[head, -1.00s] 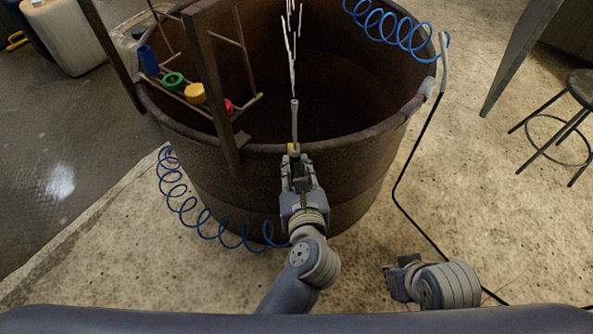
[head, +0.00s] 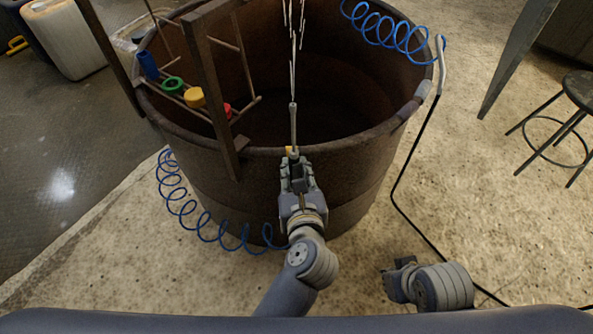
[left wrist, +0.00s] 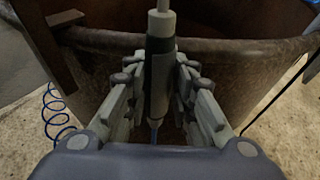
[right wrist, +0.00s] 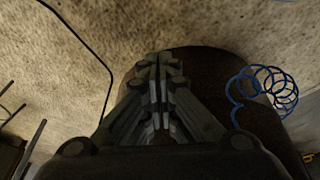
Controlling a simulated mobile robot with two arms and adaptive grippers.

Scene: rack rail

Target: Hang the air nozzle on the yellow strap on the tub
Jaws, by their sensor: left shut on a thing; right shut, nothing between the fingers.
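The air nozzle (head: 294,126) is a thin grey wand. My left gripper (head: 293,166) is shut on it at the near rim of the rusty tub (head: 355,155), with the tip pointing over the opening. In the left wrist view the nozzle's dark and grey body (left wrist: 159,75) stands between the fingers. White streaks show beyond the tip. A small orange-yellow patch (head: 289,150) shows beside the nozzle at the rim; I cannot tell whether it is the strap. My right gripper (right wrist: 160,65) is shut and empty, low in front of the tub to the right.
A blue coiled hose (head: 205,228) hangs in front of the tub and runs to the left gripper. A black cable (head: 407,213) lies right. A stool (head: 578,92) stands far right.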

